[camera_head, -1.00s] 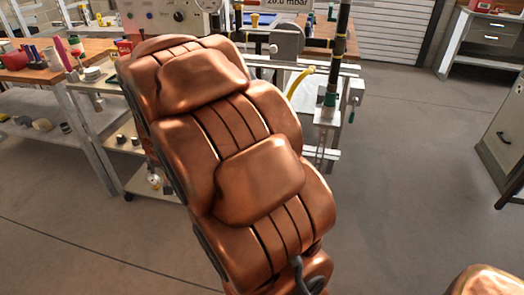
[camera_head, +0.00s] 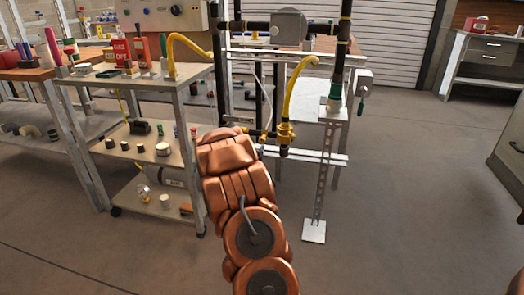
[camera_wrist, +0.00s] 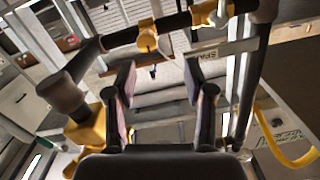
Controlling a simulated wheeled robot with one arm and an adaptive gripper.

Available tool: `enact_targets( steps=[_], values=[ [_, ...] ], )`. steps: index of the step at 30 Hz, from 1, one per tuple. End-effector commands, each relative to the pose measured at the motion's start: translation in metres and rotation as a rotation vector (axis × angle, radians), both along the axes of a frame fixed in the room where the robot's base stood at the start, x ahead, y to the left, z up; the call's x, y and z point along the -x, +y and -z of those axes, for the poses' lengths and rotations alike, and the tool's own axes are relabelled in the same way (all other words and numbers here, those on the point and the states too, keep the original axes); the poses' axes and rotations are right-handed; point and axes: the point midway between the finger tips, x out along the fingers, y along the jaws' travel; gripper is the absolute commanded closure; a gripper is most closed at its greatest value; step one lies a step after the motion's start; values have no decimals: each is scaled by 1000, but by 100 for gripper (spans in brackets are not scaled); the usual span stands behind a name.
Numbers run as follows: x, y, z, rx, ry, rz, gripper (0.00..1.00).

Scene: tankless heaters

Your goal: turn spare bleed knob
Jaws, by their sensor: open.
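In the wrist view, my gripper (camera_wrist: 160,80) is open, its two dark fingers apart with nothing held between them. Beyond the fingertips, a yellow fitting (camera_wrist: 148,38) sits on a dark pipe. A small dark knob-like part (camera_wrist: 153,71) hangs below it, seen in the gap between the fingers. It may be the spare bleed knob, but it is too small to tell. In the head view, my gripper is mostly hidden by my copper arm at the pipe frame.
In the head view, a yellow hose (camera_head: 296,88) runs down to a yellow valve (camera_head: 285,137) right of my arm. A shelf cart (camera_head: 140,78) with tools stands close on the left. A steel stand (camera_head: 324,190) is at right.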

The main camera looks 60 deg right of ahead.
Motion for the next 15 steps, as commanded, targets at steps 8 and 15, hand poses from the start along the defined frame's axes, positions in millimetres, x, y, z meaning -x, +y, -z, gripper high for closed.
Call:
enact_targets(
  steps=[8, 15],
  values=[
    [10, -19, 10, 38, -15, 34, 47],
    [0, -43, 10, 36, -16, 33, 47]
  ],
)
